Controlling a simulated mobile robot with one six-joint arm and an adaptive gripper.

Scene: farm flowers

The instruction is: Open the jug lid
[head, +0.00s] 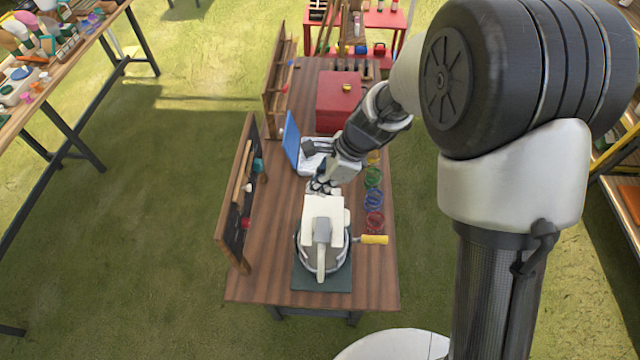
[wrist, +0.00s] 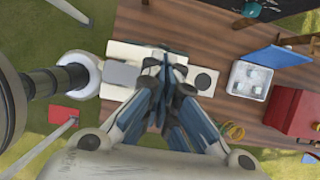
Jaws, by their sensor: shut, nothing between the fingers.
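The jug (head: 335,262) stands on a dark green mat (head: 310,285) near the front end of the wooden table, its pale handle toward the front. Its white top (head: 312,208) carries a grey patch. In the wrist view the white top (wrist: 117,52) with its grey patch lies under and left of my fingers. Whether the lid is raised cannot be told clearly. My gripper (head: 322,187) is shut and empty, at the far edge of the jug's top. In the wrist view my gripper (wrist: 163,62) covers part of that top; contact is unclear.
A yellow-handled tool (head: 374,239) sticks out right of the jug. Coloured glasses (head: 374,200) line the right edge. A white box with a raised blue lid (head: 291,140) and a red box (head: 338,100) stand behind. A tool board (head: 238,205) borders the left.

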